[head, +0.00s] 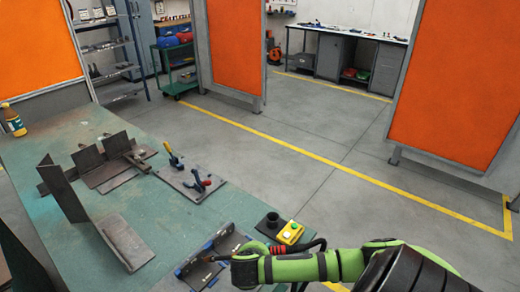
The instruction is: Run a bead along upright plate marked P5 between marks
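Several dark steel plates stand and lie on the green table (165,225). One tall upright plate (62,190) stands at the left, with a flat plate (124,242) to its right. Angled plates (103,162) stand farther back, and another angled piece (208,262) lies at the front. I cannot read a P5 mark or see bead marks on any of them. A torch-like tool with a red and black body (277,249) and a dark cable shows just behind my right arm, partly hidden by it. Neither gripper shows; my green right arm crosses the lower right.
Two toggle clamps (201,182) sit on a plate on the table. A yellow button box (290,232) and a black cup (271,224) stand near the right edge. A bottle (13,119) stands at the far left. Orange screens (455,80) border the open floor.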

